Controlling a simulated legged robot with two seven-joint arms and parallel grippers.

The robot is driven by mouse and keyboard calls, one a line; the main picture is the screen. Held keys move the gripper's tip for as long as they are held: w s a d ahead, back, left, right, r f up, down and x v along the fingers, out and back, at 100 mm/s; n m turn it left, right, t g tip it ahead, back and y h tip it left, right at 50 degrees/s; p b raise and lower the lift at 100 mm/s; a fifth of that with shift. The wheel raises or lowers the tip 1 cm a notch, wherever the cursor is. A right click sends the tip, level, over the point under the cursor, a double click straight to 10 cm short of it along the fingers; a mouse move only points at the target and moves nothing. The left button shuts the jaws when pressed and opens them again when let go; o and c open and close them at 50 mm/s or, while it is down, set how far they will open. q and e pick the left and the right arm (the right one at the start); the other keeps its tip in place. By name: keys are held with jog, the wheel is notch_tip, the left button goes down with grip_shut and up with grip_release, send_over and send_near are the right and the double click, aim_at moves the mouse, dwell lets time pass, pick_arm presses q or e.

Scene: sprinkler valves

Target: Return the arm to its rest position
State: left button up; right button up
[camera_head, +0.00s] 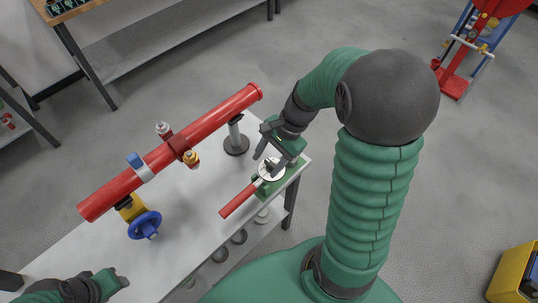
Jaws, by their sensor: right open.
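My right gripper (271,157) is open above the near right end of the white table (203,187). Its fingers are close to a white round piece (271,170) and a red-handled tool (239,199). I cannot tell whether they touch. My right arm rises from the bottom and bends over towards the table. Part of my left arm shows at the bottom left corner, over the table; its finger opening is not clear.
A red pipe (215,118) with fittings and a blue handwheel (144,225) stands on the table on supports. A workbench is at the upper left. A red and blue stand (464,55) is at the upper right, a yellow box (515,271) at the lower right. Floor between is clear.

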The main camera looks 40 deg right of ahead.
jog(key=shift+s+d+r, duration=0.1)
jog(key=shift+d+r, duration=0.1)
jog(key=shift+r, duration=0.3)
jog(key=s+a+f+n+h, duration=0.1)
jog(key=a+n, duration=0.3)
jog(key=n, duration=0.4)
jog(key=a+f+n+h, duration=0.2)
jog(key=a+n, duration=0.3)
jog(key=n, duration=0.3)
jog(key=shift+s+a+f+n+t+h, duration=0.15)
jog(key=shift+s+n+t+h, duration=0.25)
jog(key=shift+h, duration=0.2)
jog(key=shift+a, duration=0.25)
jog(key=shift+d, duration=0.1)
